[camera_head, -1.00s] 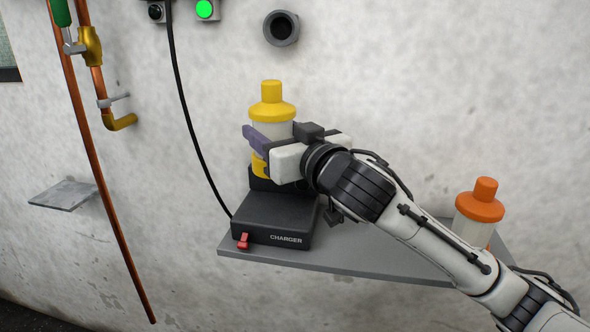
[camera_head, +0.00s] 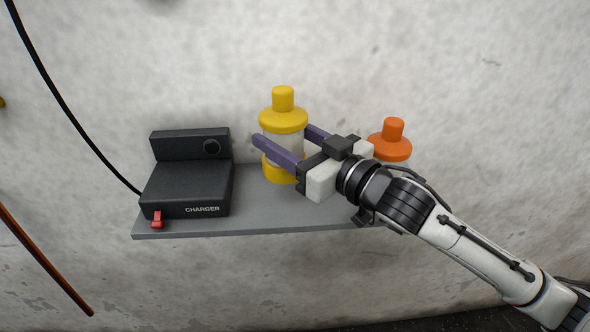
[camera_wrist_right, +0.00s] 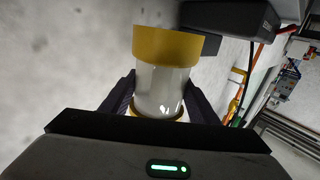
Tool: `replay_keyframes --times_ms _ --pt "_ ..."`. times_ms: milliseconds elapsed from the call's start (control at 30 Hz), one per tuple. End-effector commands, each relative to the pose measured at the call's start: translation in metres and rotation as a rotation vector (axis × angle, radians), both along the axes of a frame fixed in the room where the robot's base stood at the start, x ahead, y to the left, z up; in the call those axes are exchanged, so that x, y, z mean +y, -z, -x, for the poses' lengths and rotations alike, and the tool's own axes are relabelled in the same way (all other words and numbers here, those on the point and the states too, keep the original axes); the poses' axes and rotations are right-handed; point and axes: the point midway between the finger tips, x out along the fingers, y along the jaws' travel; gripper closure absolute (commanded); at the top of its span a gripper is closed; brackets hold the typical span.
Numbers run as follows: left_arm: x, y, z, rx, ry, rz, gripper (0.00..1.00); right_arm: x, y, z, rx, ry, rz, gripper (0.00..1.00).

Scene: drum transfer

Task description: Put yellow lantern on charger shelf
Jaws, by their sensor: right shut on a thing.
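The yellow lantern (camera_head: 283,118), with a yellow cap, pale clear body and yellow base, is upright to the right of the black charger (camera_head: 187,187). My right gripper (camera_head: 284,143) is shut on its body, one finger on each side. The lantern's base is over the back of the grey shelf (camera_head: 262,212); I cannot tell whether it touches. In the right wrist view the lantern (camera_wrist_right: 163,85) sits between the two fingers (camera_wrist_right: 162,100). My left gripper is not in view.
An orange-capped lantern (camera_head: 390,145) stands at the right, its lower part hidden by my right gripper and arm. A red switch (camera_head: 157,219) is on the charger's front. A black cable (camera_head: 62,105) runs down to the charger. The shelf's front middle is clear.

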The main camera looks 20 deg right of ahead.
Motion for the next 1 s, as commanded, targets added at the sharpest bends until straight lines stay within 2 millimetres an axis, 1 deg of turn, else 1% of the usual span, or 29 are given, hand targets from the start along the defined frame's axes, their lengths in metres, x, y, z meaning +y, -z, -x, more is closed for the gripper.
replay_keyframes --times_ms 33,100,267,400,467,733,867,900,967,1000 --pt "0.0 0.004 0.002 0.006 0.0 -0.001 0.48 0.0 0.008 0.001 -0.003 0.0 -0.001 0.79" --pt "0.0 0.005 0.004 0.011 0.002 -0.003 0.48 -0.001 0.014 0.001 -0.003 0.002 -0.002 0.79" --pt "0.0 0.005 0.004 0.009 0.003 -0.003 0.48 -0.002 0.025 0.001 -0.003 0.004 -0.002 0.79" --pt "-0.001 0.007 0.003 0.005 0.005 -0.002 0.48 -0.002 0.046 0.001 -0.002 0.004 -0.001 0.79" --pt "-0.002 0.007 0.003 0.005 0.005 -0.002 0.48 -0.002 0.053 0.001 -0.001 0.004 -0.002 0.79" --pt "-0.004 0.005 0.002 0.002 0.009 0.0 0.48 -0.002 0.054 0.001 -0.006 0.003 -0.001 0.79" --pt "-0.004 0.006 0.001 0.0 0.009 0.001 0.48 -0.002 0.058 0.001 -0.005 0.003 -0.001 0.79" --pt "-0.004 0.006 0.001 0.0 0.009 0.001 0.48 -0.002 0.059 0.001 -0.001 0.004 0.001 0.4" --pt "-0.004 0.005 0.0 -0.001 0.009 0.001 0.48 -0.002 0.059 0.001 -0.001 0.004 0.001 0.3" --pt "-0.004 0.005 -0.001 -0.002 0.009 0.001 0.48 -0.002 0.059 0.001 -0.001 0.004 0.001 0.27"
